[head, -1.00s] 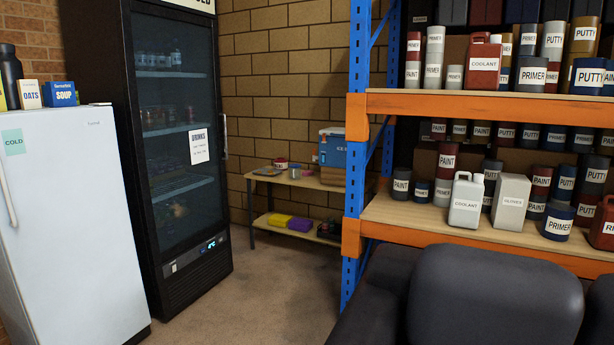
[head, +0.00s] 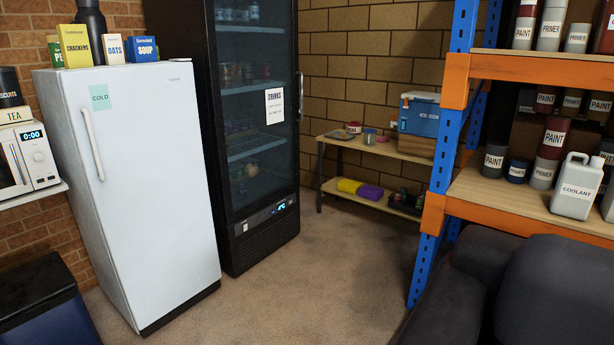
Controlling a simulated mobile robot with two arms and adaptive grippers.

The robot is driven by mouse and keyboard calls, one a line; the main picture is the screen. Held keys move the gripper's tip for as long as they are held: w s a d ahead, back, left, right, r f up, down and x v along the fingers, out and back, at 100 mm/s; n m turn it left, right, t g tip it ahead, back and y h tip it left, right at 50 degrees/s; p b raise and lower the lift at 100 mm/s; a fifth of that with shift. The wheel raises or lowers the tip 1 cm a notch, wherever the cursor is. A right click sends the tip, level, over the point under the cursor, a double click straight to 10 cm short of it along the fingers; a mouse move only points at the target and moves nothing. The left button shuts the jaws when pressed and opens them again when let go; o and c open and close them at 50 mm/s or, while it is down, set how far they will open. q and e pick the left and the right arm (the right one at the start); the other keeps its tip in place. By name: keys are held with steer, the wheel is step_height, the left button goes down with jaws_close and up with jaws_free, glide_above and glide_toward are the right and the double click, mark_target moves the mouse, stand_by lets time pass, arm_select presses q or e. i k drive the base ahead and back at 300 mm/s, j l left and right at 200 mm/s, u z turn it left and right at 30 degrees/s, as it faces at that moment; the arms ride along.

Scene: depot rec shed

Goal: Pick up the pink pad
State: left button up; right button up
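I see no pad that is clearly pink in the head view. A low wooden bench (head: 385,149) stands at the back wall. On its top lies a small flat item with a pinkish-red thing (head: 353,127) on or beside it, too small to make out. A yellow block (head: 349,186) and a purple block (head: 370,192) lie on its lower shelf. Neither of my grippers shows in the view.
A white fridge (head: 150,190) and a black glass-door drinks cooler (head: 262,235) stand to the left. An orange and blue rack (head: 520,68) and a dark sofa (head: 555,295) stand to the right. Open carpet (head: 310,270) lies between them.

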mark_target(382, 139)
steer(key=i+j+u, duration=0.5)
steer(key=i+u, duration=0.15)
steer(key=u, duration=0.15)
steer(key=i+j+u, duration=0.1)
steer(key=i+u, duration=0.25)
steer(key=i+z, duration=0.45)
steer(key=i+j+z, duration=0.25)
steer(key=i+z, duration=0.2)
steer(key=i, duration=0.15)
steer(key=i+l+z, duration=0.3)
steer(key=i+z, duration=0.2)
steer(key=i+l+z, duration=0.1)
steer(key=i+z, duration=0.35)
steer(key=i, duration=0.15)
steer(key=i+j+z, duration=0.15)
steer(key=i+z, duration=0.35)
steer(key=i+u, duration=0.2)
steer(key=i, duration=1.8)
